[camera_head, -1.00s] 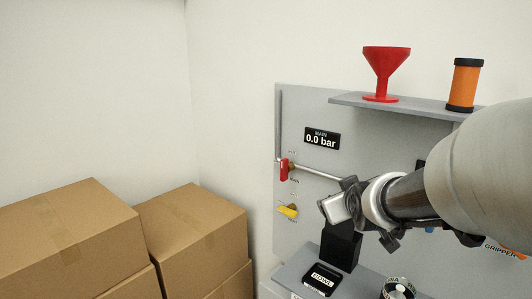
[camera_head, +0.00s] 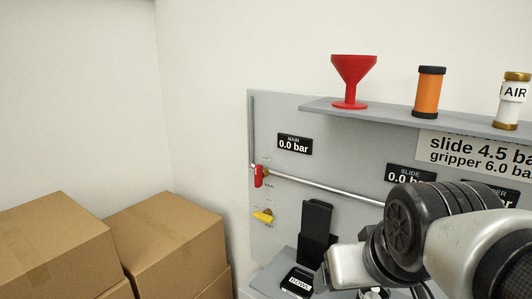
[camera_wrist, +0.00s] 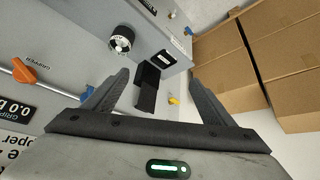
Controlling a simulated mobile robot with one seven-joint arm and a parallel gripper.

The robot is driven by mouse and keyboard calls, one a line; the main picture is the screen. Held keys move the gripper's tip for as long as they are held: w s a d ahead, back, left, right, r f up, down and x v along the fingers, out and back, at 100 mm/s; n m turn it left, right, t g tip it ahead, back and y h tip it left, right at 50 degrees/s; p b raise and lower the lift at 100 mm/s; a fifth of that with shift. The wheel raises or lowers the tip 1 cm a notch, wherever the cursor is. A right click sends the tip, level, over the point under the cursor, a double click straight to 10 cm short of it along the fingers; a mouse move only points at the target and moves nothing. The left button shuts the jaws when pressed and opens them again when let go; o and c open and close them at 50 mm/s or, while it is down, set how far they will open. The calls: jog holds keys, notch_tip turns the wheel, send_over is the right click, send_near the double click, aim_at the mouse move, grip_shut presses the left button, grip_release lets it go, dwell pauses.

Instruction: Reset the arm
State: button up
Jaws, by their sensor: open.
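My gripper (camera_wrist: 158,77) is open in the wrist view, its two dark fingers spread apart with nothing between them. Beyond the fingers are the grey panel, a black stand (camera_wrist: 149,88) and a small yellow valve handle (camera_wrist: 173,101). In the head view my arm folds at the lower right, in front of the panel; the fingers cannot be made out there.
The grey panel (camera_head: 268,135) carries a red valve handle (camera_head: 259,176), a yellow handle (camera_head: 263,216) and a main display (camera_head: 295,144) reading 0.0 bar. A red funnel (camera_head: 353,78) and an orange cylinder (camera_head: 428,92) stand on the shelf. Cardboard boxes (camera_head: 165,235) fill the lower left.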

jog(key=s+r+p, duration=0.1)
jog(key=r+p, duration=0.7)
jog(key=p, duration=0.1)
jog(key=s+r+g+p, duration=0.1)
jog(key=s+r+p, duration=0.1)
jog(key=r+p, duration=0.7)
jog(key=shift+s+d+r+m, duration=0.25)
jog(key=shift+m, duration=0.15)
